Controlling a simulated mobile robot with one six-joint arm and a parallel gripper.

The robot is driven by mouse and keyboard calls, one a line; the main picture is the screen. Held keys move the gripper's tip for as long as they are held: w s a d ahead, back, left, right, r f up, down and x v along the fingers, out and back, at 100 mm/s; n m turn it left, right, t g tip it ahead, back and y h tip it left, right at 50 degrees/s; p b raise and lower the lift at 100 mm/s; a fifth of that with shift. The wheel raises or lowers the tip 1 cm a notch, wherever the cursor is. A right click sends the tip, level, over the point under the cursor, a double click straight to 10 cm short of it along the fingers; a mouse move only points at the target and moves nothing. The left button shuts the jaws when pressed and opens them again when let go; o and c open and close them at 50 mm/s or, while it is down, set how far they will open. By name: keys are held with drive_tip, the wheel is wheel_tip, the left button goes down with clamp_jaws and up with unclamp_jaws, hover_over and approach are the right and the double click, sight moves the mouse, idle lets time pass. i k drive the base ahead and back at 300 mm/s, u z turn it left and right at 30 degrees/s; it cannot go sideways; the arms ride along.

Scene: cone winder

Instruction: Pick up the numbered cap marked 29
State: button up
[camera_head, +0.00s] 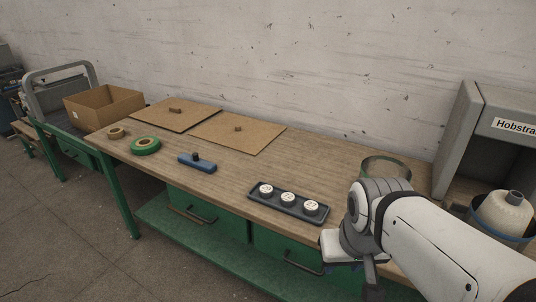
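Three white round caps sit in a row in a dark tray (258,198) near the front edge of the wooden bench: a left cap (266,190), a middle cap (288,199) and a right cap (311,208). Each has small dark marks on top, too small to read, so I cannot tell which is 29. My arm comes in from the lower right and stands to the right of the tray. A dark part at its end, perhaps my gripper (370,272), hangs low by the bench's front edge. Its fingers are not clear, and I see no cap at it.
A blue tool (197,164), a green tape roll (146,146) and a tan roll (117,133) lie left on the bench (215,188). Two brown boards (258,140) lie behind. A cardboard box (104,105) stands far left. A grey machine (458,130) and yarn cone (505,212) stand right.

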sight(266, 190)
drive_tip(key=i, duration=0.85)
drive_tip(key=u, duration=0.05)
